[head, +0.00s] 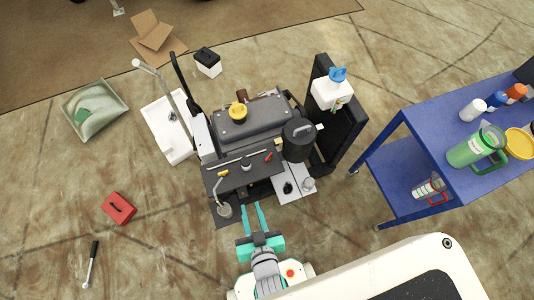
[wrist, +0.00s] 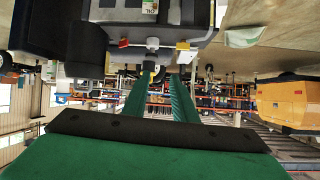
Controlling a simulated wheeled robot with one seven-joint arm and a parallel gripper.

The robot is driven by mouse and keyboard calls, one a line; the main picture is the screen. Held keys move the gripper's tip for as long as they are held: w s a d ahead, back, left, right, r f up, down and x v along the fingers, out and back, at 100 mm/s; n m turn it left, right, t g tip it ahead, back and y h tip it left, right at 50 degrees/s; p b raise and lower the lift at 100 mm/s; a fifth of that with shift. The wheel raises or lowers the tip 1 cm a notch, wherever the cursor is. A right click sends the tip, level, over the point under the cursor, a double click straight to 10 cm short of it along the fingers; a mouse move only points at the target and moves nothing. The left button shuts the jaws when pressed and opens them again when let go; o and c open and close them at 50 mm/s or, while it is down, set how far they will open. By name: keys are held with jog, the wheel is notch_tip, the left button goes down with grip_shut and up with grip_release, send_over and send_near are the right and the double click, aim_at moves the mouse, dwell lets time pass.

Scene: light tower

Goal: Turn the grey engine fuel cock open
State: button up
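The engine unit with its dark grey tank (head: 255,122) stands in the middle of the head view. My gripper (head: 251,205) is at the near side of it, with two teal fingers apart and nothing seen between them. In the wrist view my gripper (wrist: 156,78) also shows open, the fingers pointing at the engine's underside or side.
A dark tray (head: 232,180) with small tools sits above my gripper. A black canister (head: 298,140) and a white sheet (head: 293,186) are to its right. A blue cart (head: 400,165) stands farther right. A red box (head: 118,209) lies on open floor at left.

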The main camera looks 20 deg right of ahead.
jog(key=w+d+f+m+g+h, duration=0.1)
jog(key=w+d+f+m+g, duration=0.15)
jog(key=w+f, duration=0.35)
jog(key=m+g+h, duration=0.2)
jog(key=m+g, duration=0.5)
send_near(269, 156)
jog(key=x, duration=0.8)
jog(key=shift+f, duration=0.1)
grip_shut()
